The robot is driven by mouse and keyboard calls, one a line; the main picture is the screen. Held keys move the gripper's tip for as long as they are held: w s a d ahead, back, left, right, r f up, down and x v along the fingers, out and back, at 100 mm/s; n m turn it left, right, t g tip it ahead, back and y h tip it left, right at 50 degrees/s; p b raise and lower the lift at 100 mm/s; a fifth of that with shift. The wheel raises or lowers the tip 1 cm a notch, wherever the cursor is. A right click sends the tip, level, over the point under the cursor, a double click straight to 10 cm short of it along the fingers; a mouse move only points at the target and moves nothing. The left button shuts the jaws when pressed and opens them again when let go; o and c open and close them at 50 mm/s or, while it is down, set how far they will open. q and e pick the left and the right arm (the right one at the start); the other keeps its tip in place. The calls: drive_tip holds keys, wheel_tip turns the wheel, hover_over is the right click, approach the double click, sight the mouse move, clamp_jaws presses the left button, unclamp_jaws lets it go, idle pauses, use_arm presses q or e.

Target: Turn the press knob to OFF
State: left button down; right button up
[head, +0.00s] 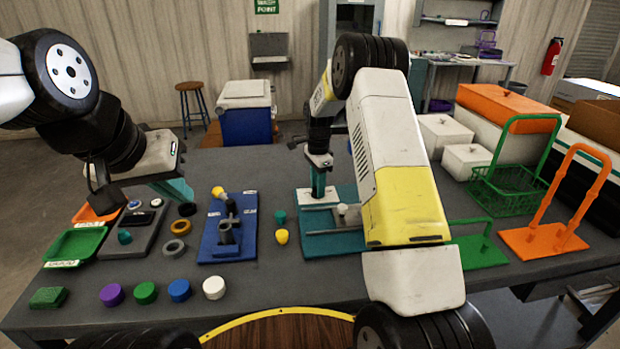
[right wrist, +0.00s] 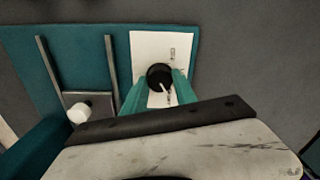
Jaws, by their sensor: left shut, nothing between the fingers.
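The press knob (right wrist: 160,75) is a round black knob with a white pointer line, on a white plate (right wrist: 146,42) at the side of a teal base. In the right wrist view its pointer slants down and slightly right, towards the lower of two small marks that I cannot read. My right gripper (right wrist: 159,84) has its teal fingers on both sides of the knob, seemingly touching it. In the head view my right gripper (head: 318,186) points down at the plate, and the knob is hidden. My left gripper (head: 180,190) is shut and empty above the table's left part.
The press's teal base (head: 340,243) carries two rails and a white-knobbed slide (right wrist: 78,112). A blue fixture (head: 215,250) stands left of it, with small teal and yellow pieces between. Coloured caps line the front left. A green basket (head: 508,190) and orange stand (head: 545,240) are at right.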

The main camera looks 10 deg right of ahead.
clamp_jaws()
drive_tip(key=n, duration=1.1)
drive_tip(key=shift+n, duration=0.4)
drive_tip(key=n, duration=1.2)
idle(0.4)
